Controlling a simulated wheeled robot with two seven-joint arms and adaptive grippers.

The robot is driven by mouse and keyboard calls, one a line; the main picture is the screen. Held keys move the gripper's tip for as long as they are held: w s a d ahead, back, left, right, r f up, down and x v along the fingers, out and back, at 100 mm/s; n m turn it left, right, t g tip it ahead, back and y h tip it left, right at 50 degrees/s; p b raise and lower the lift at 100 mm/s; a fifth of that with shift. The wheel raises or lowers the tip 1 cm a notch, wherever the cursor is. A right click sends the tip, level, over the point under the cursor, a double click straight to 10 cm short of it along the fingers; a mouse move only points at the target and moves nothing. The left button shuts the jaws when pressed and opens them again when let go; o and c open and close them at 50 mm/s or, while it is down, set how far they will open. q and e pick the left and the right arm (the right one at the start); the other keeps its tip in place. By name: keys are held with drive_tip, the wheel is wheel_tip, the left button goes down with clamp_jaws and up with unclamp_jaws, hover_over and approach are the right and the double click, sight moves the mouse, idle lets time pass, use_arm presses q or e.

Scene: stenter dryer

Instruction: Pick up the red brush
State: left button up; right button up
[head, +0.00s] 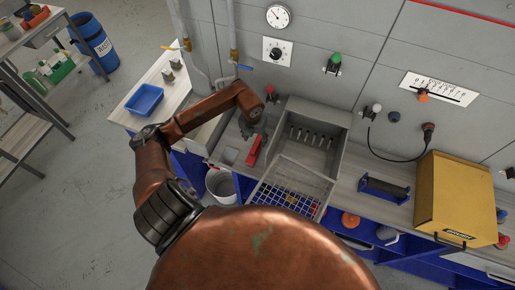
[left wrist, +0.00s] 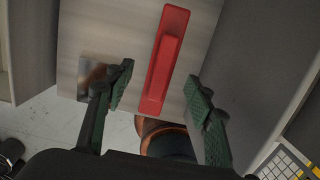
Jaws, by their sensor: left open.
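The red brush (head: 254,152) lies on the light wooden worktop, left of the grey metal box. In the left wrist view the long red brush (left wrist: 165,60) lies almost upright in the picture, between my two green fingers. My left gripper (head: 250,127) is just above the brush's far end in the head view, with its fingers partly hidden by my wrist. In the left wrist view the left gripper (left wrist: 159,78) is open and empty, one finger on each side of the brush. My right gripper is out of view.
An open grey metal box (head: 335,165) and wire mesh stand close right of the brush. A small metal plate (head: 229,155) lies to its left. A white bucket (head: 221,185) stands below the worktop edge. A yellow case (head: 440,190) is farther right.

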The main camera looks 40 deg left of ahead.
sight(256, 144)
use_arm(q)
drive_tip(key=shift+w+f+p, duration=0.15)
drive_tip(key=shift+f+p, duration=0.15)
drive_tip(key=shift+f, duration=1.05)
drive_tip(key=shift+w+f+p, duration=0.15)
drive_tip(key=shift+f+p, duration=0.15)
drive_tip(key=shift+f, duration=1.05)
drive_tip(key=shift+d, duration=0.1)
drive_tip(key=c, duration=1.3)
